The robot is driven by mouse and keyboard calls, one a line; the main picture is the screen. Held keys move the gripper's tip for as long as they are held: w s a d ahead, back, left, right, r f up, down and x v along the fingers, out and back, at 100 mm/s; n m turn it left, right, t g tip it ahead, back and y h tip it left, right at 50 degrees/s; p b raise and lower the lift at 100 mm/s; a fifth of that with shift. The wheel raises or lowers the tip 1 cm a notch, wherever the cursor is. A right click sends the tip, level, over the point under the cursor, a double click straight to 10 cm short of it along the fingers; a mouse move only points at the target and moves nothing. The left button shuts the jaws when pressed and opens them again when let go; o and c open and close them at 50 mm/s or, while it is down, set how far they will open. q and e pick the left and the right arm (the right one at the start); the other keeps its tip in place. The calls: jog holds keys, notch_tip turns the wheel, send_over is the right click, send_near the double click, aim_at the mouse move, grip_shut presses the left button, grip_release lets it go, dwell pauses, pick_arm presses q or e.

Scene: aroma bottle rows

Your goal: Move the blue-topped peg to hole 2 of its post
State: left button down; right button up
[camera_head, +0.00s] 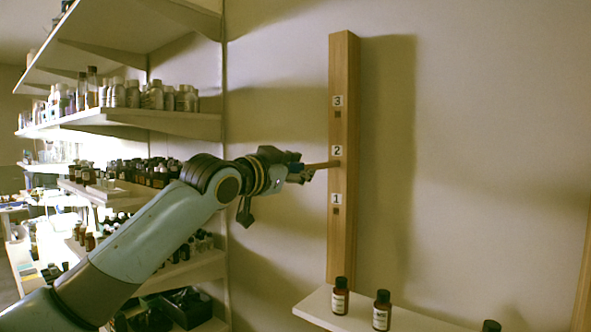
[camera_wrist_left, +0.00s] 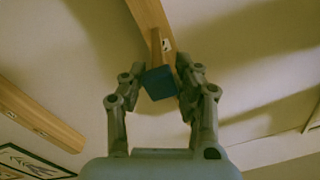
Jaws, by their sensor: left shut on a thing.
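A wooden post (camera_head: 343,235) stands upright against the wall, with labels 3, 2 and 1 from top to bottom. Holes 3 (camera_head: 337,114) and 1 (camera_head: 336,211) show empty. My left gripper (camera_head: 300,172) is shut on the blue-topped peg (camera_head: 322,165) just left of the post. The peg points level at the post, and its far end meets the post just under label 2. I cannot tell how deep it sits. In the left wrist view the blue top (camera_wrist_left: 159,83) is between the fingers, and the wooden shaft runs to the post (camera_wrist_left: 150,14). My right gripper is out of view.
Shelves (camera_head: 170,124) with many small bottles fill the left side. A low white ledge (camera_head: 360,314) below the post carries dark bottles (camera_head: 340,296). Another wooden post (camera_head: 582,285) shows at the right edge. The wall between the posts is bare.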

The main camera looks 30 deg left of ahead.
pick_arm(q)
jog(key=shift+w+d, duration=0.15)
jog(key=shift+w, duration=1.2)
jog(key=c, duration=0.9)
grip_release()
jog(key=shift+s, duration=0.3)
jog(key=s, duration=1.1)
jog(key=shift+s+a, duration=0.2)
